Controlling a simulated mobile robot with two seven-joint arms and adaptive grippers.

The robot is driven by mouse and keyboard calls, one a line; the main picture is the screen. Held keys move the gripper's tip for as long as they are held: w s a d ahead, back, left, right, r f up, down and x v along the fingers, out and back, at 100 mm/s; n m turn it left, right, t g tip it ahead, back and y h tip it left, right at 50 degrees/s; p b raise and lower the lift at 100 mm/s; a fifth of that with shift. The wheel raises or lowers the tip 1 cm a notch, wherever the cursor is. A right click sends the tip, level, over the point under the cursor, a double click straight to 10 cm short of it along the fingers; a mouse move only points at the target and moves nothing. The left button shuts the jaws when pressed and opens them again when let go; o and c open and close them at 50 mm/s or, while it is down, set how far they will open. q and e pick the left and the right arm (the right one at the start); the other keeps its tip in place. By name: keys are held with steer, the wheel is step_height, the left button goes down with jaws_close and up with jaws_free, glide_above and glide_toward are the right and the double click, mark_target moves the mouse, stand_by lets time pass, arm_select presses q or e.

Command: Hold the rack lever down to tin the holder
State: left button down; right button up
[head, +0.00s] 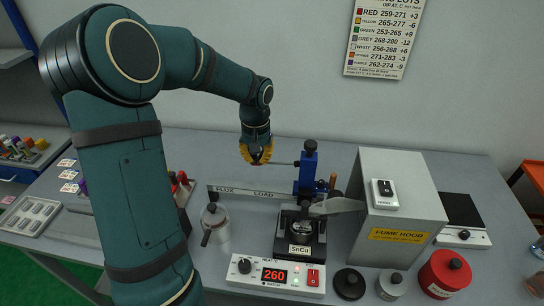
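My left gripper (256,154) points down with yellow fingers, over the left end of the thin rack lever (284,164). The lever is a roughly level rod running left from the blue rack post (306,170). Its left end is hidden at my fingers. I cannot tell whether they grip it or only touch it. The solder pot (301,234), labelled SnCu, stands below the rack. I cannot make out the holder. The controller (274,276) in front reads 260. My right gripper is not in view.
The fume hood box (398,215) stands close on the right of the rack. A silver canister (214,226), a flux/load strip (245,193), a black round lid (349,284) and a red tin (444,274) are around it. A lots chart (384,38) hangs on the wall.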

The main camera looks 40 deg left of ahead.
arm_select(q)
steer(key=shift+f+b, duration=0.5)
steer(key=shift+f, duration=0.4)
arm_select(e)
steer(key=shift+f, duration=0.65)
arm_select(q)
steer(key=shift+s+f, duration=0.1)
stand_by(1.3)
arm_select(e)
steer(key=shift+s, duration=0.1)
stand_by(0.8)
arm_select(q)
steer(key=shift+r+p, duration=1.2)
steer(key=shift+r, duration=0.4)
step_height(320, 180, up, 8)
steer(key=p, duration=0.5)
steer(key=shift+f+p, duration=0.25)
steer(key=shift+p, duration=0.05)
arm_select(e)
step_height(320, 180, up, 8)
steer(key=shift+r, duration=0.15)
arm_select(q)
steer(key=shift+f, duration=0.1)
